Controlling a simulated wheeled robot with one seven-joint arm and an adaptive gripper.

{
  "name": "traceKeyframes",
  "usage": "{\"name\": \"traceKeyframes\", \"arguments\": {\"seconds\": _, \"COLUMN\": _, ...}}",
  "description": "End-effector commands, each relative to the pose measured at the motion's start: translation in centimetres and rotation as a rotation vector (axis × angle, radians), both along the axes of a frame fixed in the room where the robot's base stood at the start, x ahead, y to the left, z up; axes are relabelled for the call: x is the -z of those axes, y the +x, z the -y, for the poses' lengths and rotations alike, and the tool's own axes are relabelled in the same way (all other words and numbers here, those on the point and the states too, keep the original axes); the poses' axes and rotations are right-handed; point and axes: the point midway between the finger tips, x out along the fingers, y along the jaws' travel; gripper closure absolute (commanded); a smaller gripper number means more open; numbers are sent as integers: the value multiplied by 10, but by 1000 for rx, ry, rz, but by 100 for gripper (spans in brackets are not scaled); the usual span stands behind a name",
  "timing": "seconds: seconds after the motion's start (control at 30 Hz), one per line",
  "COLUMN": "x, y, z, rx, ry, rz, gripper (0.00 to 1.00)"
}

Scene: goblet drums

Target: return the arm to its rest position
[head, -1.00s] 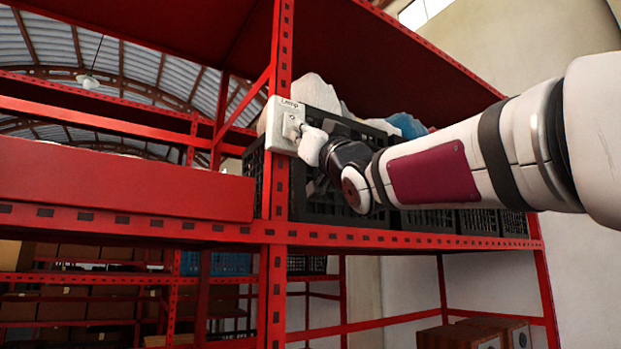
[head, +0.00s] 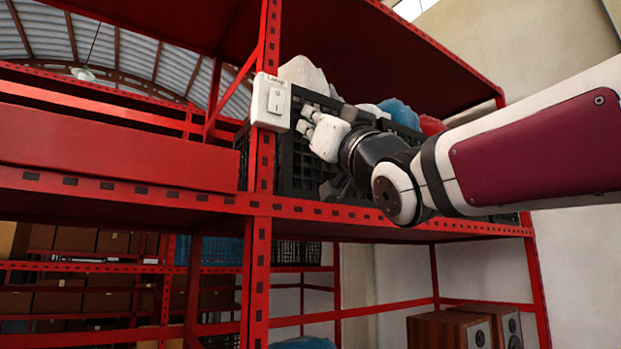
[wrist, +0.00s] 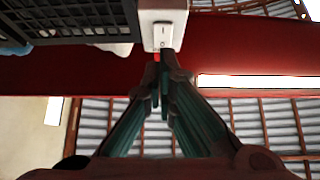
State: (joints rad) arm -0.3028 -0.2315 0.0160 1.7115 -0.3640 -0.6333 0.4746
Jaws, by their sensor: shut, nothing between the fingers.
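A gap shows between the fingertips and the switch. In the wrist view my gripper (wrist: 163,68) has its dark green fingers drawn together with nothing held, and the switch (wrist: 162,32) lies beyond the tips. My arm reaches in from the right edge of the head view.
The red shelf rack (head: 258,270) fills the scene. Black crates (head: 300,160) with bagged goods stand behind my gripper. A blue crate (head: 222,251) and brown boxes stand on lower shelves at left. Wooden speakers (head: 450,330) stand at lower right.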

Motion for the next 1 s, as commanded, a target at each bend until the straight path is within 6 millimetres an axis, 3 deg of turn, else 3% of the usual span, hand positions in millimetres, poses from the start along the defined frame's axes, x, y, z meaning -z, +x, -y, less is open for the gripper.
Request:
{"name": "traceKeyframes", "arguments": {"seconds": 0.2, "x": 9, "y": -5, "z": 4, "rx": 1, "ry": 0, "rz": -1, "gripper": 100}}
{"name": "traceKeyframes", "arguments": {"seconds": 0.77, "x": 10, "y": -5, "z": 5, "rx": 5, "ry": -3, "rz": -7, "gripper": 100}}
{"name": "traceKeyframes", "arguments": {"seconds": 0.87, "x": 24, "y": 1, "z": 14, "rx": 46, "ry": -19, "rz": -61, "gripper": 100}}
{"name": "traceKeyframes", "arguments": {"seconds": 0.97, "x": 61, "y": 12, "z": 36, "rx": 132, "ry": -59, "rz": -193, "gripper": 100}}
{"name": "traceKeyframes", "arguments": {"seconds": 1.0, "x": 82, "y": 16, "z": 48, "rx": 174, "ry": -81, "rz": -263, "gripper": 100}}
